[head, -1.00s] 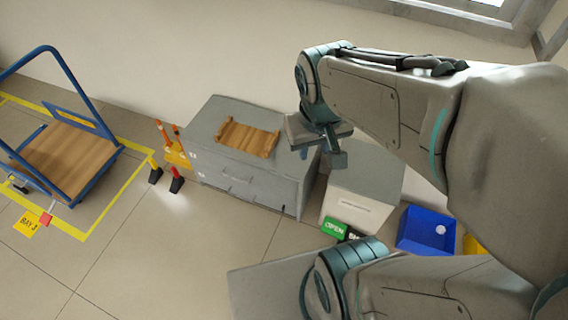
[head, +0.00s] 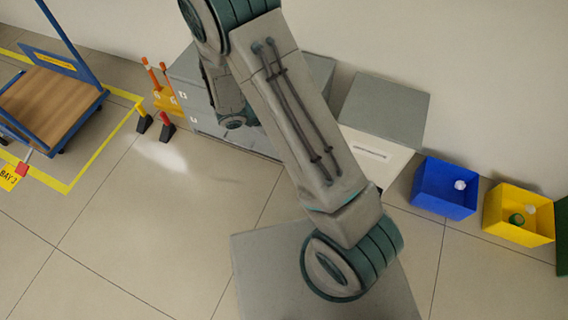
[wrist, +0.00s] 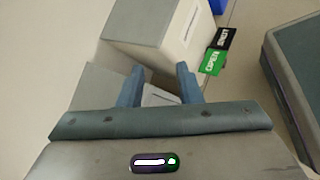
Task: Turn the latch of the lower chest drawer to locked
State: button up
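The grey chest (head: 188,68) stands against the wall in the head view. My arm covers much of its top and its right side. Part of its drawer front (head: 203,122) shows, but I cannot make out the lower drawer's latch or its position. My gripper (wrist: 159,72) shows in the wrist view with its two blue-grey fingers apart and nothing seen held between them. A grey surface, perhaps the chest, lies beyond the fingers, with a pale patch between them.
A grey-topped white box (head: 383,110) stands right of the chest. Green OPEN (wrist: 212,62) and black (wrist: 227,38) signs are by it. A blue bin (head: 440,200) and yellow bin (head: 515,233) stand further right. An orange-yellow stand (head: 166,98) and trolley (head: 50,100) are left.

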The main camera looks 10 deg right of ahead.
jog(key=w+a+f+n+t+y+b, duration=0.1)
jog(key=a+f+n+t+b, duration=0.3)
jog(key=f, duration=0.8)
jog(key=a+f+n+t+y+b, duration=0.15)
jog(key=f+n+b, duration=0.35)
jog(key=f, duration=0.8)
jog(key=w+a+f+n+t+y+b, duration=0.1)
jog(key=a+f+n+t+b, duration=0.35)
jog(key=f, duration=0.75)
jog(key=w+d+f+n+g+b, duration=0.1)
jog(key=w+d+f+b, duration=0.2)
jog(key=w+d, duration=0.6)
jog(key=shift+w+f+b, duration=0.35)
jog(key=shift+f, duration=0.95)
jog(key=shift+d, duration=0.1)
jog(key=shift+c, duration=0.3)
grip_shut()
